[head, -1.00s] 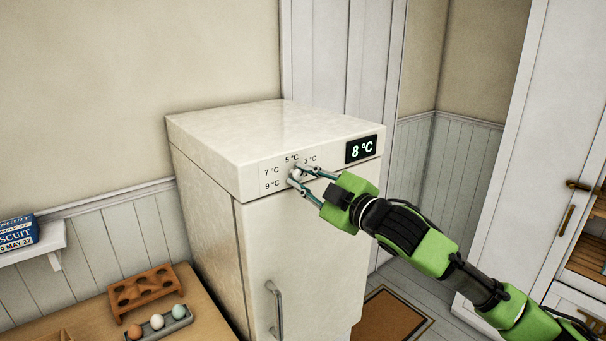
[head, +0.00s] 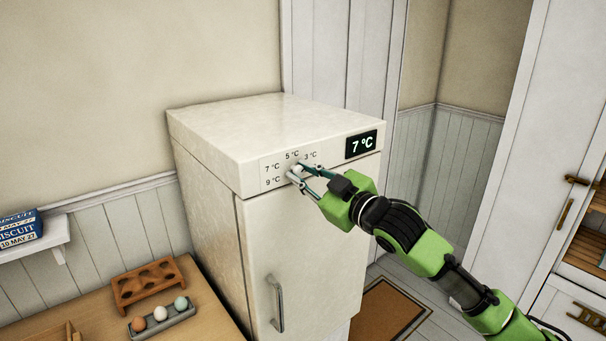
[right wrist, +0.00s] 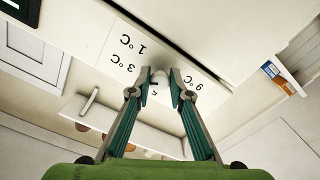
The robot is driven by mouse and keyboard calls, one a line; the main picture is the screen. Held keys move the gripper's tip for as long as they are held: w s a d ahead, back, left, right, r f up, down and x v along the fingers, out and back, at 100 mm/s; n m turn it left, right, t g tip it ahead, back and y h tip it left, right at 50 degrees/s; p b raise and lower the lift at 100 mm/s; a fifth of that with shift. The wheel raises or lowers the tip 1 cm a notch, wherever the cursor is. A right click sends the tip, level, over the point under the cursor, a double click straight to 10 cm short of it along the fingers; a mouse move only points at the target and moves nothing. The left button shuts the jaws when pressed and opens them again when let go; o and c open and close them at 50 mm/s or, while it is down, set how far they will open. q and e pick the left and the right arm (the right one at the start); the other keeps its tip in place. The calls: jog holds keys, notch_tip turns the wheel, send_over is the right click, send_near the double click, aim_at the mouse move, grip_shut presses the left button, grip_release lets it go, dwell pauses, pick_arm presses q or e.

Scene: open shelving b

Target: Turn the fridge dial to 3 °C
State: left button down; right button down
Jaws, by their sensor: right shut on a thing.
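The white fridge (head: 300,245) stands in the middle of the head view. Its dial (head: 295,171) is a small pale knob on the front panel, ringed by labels such as 9, 7, 5 and 3 °C. The dark display (head: 361,144) to its right reads 7 °C. My right gripper (head: 298,177) is shut on the dial, its two teal fingers at either side. In the right wrist view the fingertips (right wrist: 161,86) flank the knob, and labels 1, 3 and 9 °C show. The fingers partly hide the dial and its pointer. My left gripper is not in view.
The fridge door handle (head: 277,303) hangs below the dial. A wooden table (head: 95,315) at lower left bears a wooden egg rack (head: 150,283) and a grey tray with three eggs (head: 162,318). A cabinet (head: 525,150) stands at right.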

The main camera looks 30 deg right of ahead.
jog(key=shift+f, duration=0.1)
jog(key=c, duration=1.9)
grip_release()
jog(key=s, duration=0.8)
jog(key=s+d, duration=0.1)
jog(key=s, duration=0.3)
